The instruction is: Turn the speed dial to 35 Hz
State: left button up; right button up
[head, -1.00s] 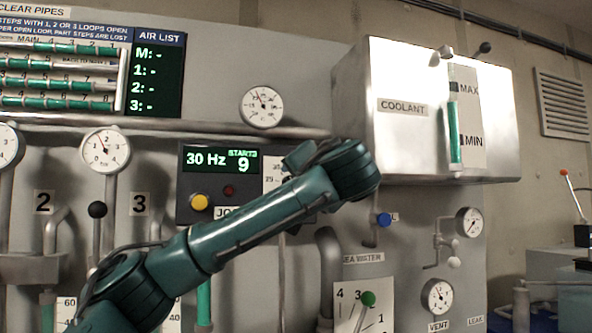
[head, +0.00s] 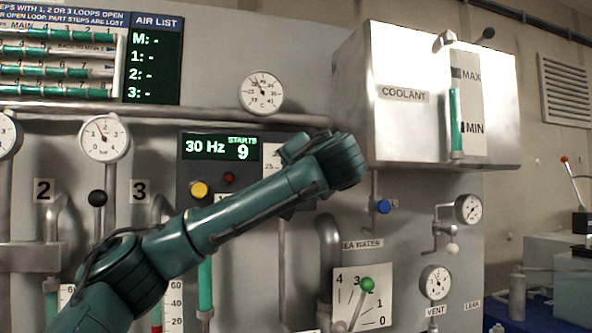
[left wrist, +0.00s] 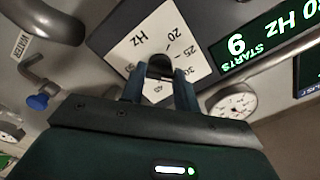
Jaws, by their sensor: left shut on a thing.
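The white speed dial plate (left wrist: 143,42) shows in the left wrist view with Hz marks, 20, 25 and 30 among them. Its dark knob (left wrist: 159,62) is between the fingers of my left gripper (left wrist: 160,80), which is shut on it. The fingers hide part of the plate, and I cannot tell the pointer's exact angle. In the head view the display (head: 220,148) reads 30 Hz and STARTS 9. My left arm covers most of the dial plate (head: 271,154) there, and the left gripper's fingertips are hidden. My right gripper is in neither view.
A yellow button (head: 199,189) and a red lamp (head: 229,178) are left of the dial, close above my left forearm. The coolant tank (head: 400,130) juts out at the right. A blue-handled valve (head: 384,206) and a green-knobbed lever (head: 366,284) are below it.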

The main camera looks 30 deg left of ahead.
pick_arm(q)
jog(key=shift+c, duration=1.1)
jog(key=shift+f+m, duration=0.15)
jog(key=shift+m, duration=0.15)
jog(key=m, duration=0.7)
jog(key=shift+p, duration=0.3)
jog(key=o, duration=1)
